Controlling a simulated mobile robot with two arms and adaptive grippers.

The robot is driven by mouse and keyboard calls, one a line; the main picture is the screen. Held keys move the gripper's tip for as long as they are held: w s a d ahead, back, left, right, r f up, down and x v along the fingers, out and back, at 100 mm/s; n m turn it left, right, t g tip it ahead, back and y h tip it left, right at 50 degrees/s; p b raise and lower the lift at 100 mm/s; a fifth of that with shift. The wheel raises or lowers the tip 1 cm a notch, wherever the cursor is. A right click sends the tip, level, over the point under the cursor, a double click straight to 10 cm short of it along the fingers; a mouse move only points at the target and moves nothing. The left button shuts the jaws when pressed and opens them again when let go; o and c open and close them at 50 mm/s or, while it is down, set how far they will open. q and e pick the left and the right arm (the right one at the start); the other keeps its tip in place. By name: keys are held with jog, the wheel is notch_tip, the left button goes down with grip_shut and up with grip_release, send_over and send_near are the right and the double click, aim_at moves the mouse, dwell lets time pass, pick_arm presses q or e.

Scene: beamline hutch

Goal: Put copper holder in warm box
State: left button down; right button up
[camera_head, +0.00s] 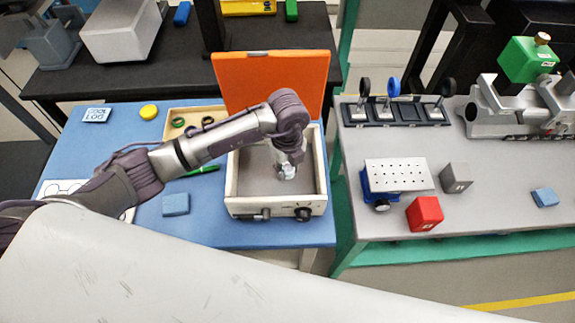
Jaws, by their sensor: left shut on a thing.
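The warm box (276,208) is a cream box with dark knobs on its front, on the blue table. Its orange lid (268,80) stands open at the back. My left gripper (287,173) points down over the open box, toward the right part of its inside. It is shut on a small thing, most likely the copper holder. The fingers hide most of this thing, and its colour cannot be made out. I cannot tell whether it touches the box floor. My right gripper is not in view.
A shallow tray (166,131) with small rings lies behind my left arm. A blue block (175,204) and green pen (202,170) lie left of the box. On the grey bench are a red block (424,213), a grey block (455,177) and a perforated stage (398,174).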

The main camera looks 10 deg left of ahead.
aim_at(288, 169)
pick_arm(q)
jog(key=c, duration=0.8)
grip_release()
jog(key=shift+f, duration=0.15)
jog(key=shift+r, duration=0.5)
notch_tip(288, 169, up, 12)
jog(key=b, duration=0.3)
jog(key=shift+f, duration=0.25)
